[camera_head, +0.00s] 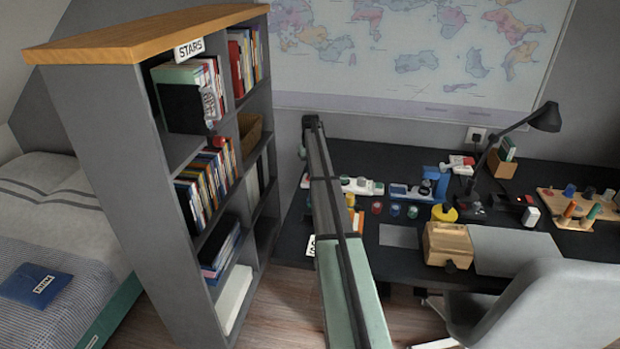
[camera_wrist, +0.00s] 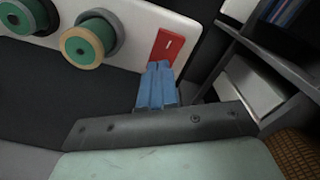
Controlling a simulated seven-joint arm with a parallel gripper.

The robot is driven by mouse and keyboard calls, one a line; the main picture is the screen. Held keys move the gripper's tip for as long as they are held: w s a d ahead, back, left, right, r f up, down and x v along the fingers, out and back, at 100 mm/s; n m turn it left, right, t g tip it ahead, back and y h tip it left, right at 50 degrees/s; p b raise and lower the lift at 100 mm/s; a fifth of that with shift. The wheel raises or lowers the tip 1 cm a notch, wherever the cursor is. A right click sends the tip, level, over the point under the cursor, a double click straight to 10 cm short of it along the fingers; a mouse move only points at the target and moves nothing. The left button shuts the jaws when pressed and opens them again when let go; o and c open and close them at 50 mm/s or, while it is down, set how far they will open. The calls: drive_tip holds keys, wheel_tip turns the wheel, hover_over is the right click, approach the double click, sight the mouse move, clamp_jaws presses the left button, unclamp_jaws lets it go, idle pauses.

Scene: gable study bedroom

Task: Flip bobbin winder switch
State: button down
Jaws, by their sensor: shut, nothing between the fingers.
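In the wrist view a red rocker switch (camera_wrist: 168,44) with a white mark sits at the right end of a white panel (camera_wrist: 136,22). My gripper (camera_wrist: 158,68) has blue fingers pressed together with nothing between them. Their tips overlap the lower edge of the red switch in the picture; I cannot tell whether they touch it. Two green thread spools, one (camera_wrist: 90,46) with a tan rim, stick out from the panel left of the fingers. In the head view my arm crosses the desk and hides the gripper and the switch.
A grey bookshelf (camera_head: 120,150) stands left of the dark desk (camera_head: 390,157). The desk holds a wooden box (camera_head: 447,243), thread spools, a blue device (camera_head: 436,182), a black lamp (camera_head: 545,118) and a board with pegs. A grey chair (camera_head: 560,300) stands in front.

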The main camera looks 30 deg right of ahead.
drive_tip(key=shift+r, duration=3.15)
drive_tip(key=s+a+f, duration=0.4)
drive_tip(key=a+f, duration=0.1)
drive_tip(key=a, duration=0.3)
drive_tip(key=s+a+f+n, duration=0.1)
drive_tip(key=s+a+f, duration=0.35)
drive_tip(key=a, duration=0.45)
drive_tip(key=s+a+f, duration=0.3)
drive_tip(key=a+f, duration=0.2)
drive_tip(key=a, duration=0.3)
drive_tip(key=s+a+f+n, duration=0.1)
drive_tip(key=s+a+f, duration=0.3)
drive_tip(key=s+a, duration=0.8)
drive_tip(key=s+a+f+n, duration=0.1)
drive_tip(key=s+a+f, duration=0.4)
drive_tip(key=s+a, duration=0.65)
drive_tip(key=s+f+g, duration=0.2)
drive_tip(key=s+f, duration=0.4)
drive_tip(key=s, duration=0.4)
drive_tip(key=s+d+f+g, duration=0.1)
drive_tip(key=s+f+g, duration=0.1)
drive_tip(key=s+f, duration=0.5)
drive_tip(key=s+f+g, duration=0.2)
drive_tip(key=s+f, duration=0.5)
drive_tip(key=s, duration=0.6)
drive_tip(key=shift+s+d+g, duration=0.15)
drive_tip(key=shift+d+g, duration=0.25)
drive_tip(key=shift+f, duration=0.1)
